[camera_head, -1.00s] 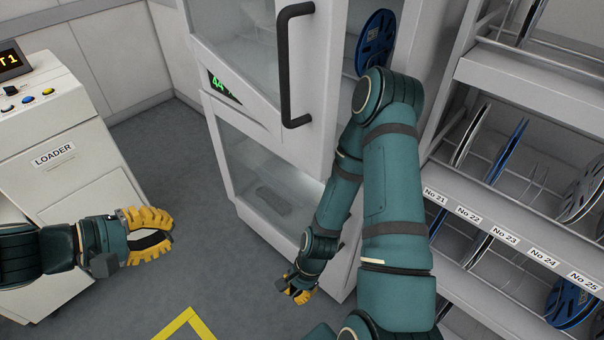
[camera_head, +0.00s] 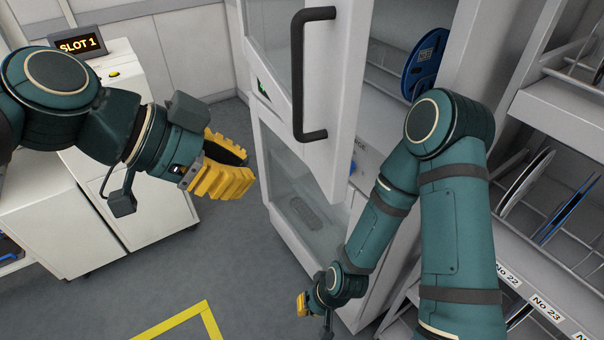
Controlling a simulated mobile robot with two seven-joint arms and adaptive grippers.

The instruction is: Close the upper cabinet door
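The upper cabinet door (camera_head: 342,95) is a white framed glass panel with a long black vertical handle (camera_head: 299,75). It stands swung open, with the cabinet interior showing to its right. My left gripper (camera_head: 250,166), with yellow fingers, is left of the door and below and left of the handle in the picture. A gap shows between its fingers; it looks open and empty, apart from the door. My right gripper (camera_head: 302,304) is low by the cabinet's base, seen small and partly hidden by its own wrist; its finger opening cannot be made out.
A lower glass door (camera_head: 302,213) sits below the upper one. A blue reel (camera_head: 425,62) is inside the cabinet. A reel rack (camera_head: 570,110) with numbered labels stands at right. A white loader trolley (camera_head: 130,190) with a SLOT 1 display stands at left. Grey floor (camera_head: 240,270) lies between.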

